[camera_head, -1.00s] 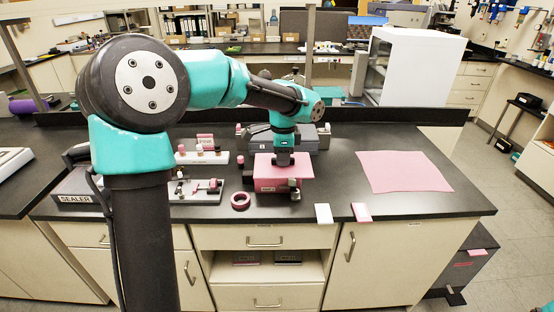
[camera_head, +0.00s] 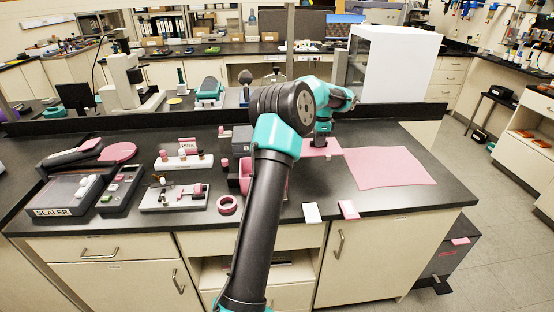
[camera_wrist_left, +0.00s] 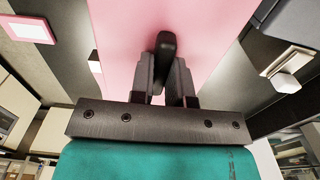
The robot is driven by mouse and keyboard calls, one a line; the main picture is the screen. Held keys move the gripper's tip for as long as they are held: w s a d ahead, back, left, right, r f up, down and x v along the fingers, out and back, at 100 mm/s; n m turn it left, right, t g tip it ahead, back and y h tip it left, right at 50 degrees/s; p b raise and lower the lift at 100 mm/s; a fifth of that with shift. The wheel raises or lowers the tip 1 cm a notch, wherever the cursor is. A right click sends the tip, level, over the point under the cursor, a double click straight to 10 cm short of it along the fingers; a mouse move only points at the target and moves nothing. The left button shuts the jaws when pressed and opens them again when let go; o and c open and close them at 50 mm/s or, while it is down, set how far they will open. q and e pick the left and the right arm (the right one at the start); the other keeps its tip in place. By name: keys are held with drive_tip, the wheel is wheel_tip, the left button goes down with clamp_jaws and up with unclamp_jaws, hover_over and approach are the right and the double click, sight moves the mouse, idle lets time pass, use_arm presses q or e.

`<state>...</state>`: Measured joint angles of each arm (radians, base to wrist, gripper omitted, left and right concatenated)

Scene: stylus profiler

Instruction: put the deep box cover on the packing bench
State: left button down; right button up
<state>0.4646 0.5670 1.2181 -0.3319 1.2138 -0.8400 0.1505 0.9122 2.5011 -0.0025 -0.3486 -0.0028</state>
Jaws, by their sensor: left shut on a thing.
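My left gripper (camera_head: 321,140) is shut on the dark knob (camera_wrist_left: 165,50) of a flat pink cover, most likely the deep box cover (camera_head: 312,150). In the left wrist view the cover's pink top (camera_wrist_left: 125,25) fills the middle behind the fingers. The cover is beside the left edge of a pink mat on the dark bench top (camera_head: 385,200); I cannot tell whether it touches the bench. A pink open-looking box (camera_head: 247,180) stands to the left, partly hidden by my left arm. My right gripper is not in view.
The pink mat (camera_head: 390,168) lies flat and empty at the right. A white card (camera_head: 311,213) and a pink card (camera_head: 349,209) are at the front edge.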

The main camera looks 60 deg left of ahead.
use_arm(q)
drive_tip(key=shift+w+a, duration=0.1)
drive_tip(key=shift+w, duration=0.1)
drive_tip(key=shift+f, duration=0.15)
drive_tip(key=shift+s+f, duration=0.1)
drive_tip(key=shift+f, duration=0.25)
hover_over(316, 169)
drive_tip(key=shift+s+f, duration=0.1)
drive_tip(key=shift+f, duration=1.95)
drive_tip(key=shift+f, duration=0.1)
drive_tip(key=shift+f, duration=2.4)
drive_tip(key=shift+f, duration=0.2)
drive_tip(key=c, duration=1.1)
unclamp_jaws()
